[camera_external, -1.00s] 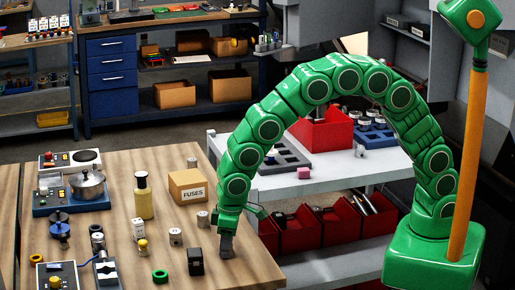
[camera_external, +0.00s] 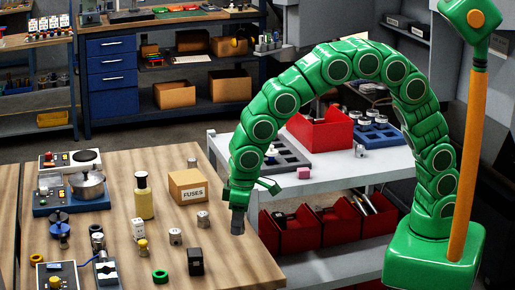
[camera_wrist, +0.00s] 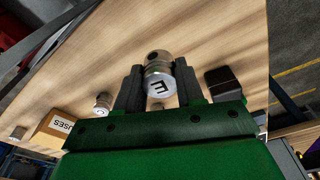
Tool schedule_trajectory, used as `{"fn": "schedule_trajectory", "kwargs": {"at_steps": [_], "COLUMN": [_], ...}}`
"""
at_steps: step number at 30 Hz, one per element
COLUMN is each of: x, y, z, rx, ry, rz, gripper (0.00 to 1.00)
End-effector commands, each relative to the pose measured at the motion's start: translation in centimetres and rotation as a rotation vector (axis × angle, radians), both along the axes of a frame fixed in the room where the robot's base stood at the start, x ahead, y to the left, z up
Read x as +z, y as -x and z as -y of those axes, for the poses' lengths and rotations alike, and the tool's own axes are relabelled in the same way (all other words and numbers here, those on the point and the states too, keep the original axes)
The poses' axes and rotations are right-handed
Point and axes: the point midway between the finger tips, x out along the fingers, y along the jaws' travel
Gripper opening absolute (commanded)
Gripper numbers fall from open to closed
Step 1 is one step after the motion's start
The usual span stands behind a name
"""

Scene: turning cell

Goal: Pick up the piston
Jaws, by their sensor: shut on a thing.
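The piston (camera_wrist: 160,78) is a shiny metal cylinder with a dark letter on its end face and a dark round hole in its side. In the wrist view it sits between the two dark fingers of my gripper (camera_wrist: 158,88), which is shut on it. In the external view my gripper (camera_external: 238,214) hangs above the right edge of the wooden table (camera_external: 225,262), pointing down. There the piston is small and mostly hidden by the fingers.
Similar metal cylinders stand on the table, one near the edge (camera_external: 203,219) and one further left (camera_external: 175,236). A black block (camera_external: 196,262), a green ring (camera_external: 160,276), a yellow bottle (camera_external: 144,197) and a fuses box (camera_external: 188,186) stand nearby. A grey cart (camera_external: 345,178) is behind.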

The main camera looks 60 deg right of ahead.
Motion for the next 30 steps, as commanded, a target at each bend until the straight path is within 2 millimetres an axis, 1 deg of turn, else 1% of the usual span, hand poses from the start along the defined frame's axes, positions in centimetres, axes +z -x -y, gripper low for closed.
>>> {"fn": "schedule_trajectory", "kwargs": {"at_steps": [1, 5, 12, 21, 30], "x": [0.7, 2.4, 3.9, 5.4, 6.0], "y": [0.4, 1.5, 4.2, 6.9, 8.4], "z": [0.4, 1.2, 3.2, 5.3, 6.4], "rx": [0.0, 0.0, -0.001, 0.0, 0.0], "ry": [-0.001, -0.002, -0.001, -0.001, 0.001], "rz": [0.002, 0.004, 0.003, 0.003, -0.001], "gripper": [0.05, 0.05, 0.05, 0.05, 0.05]}}
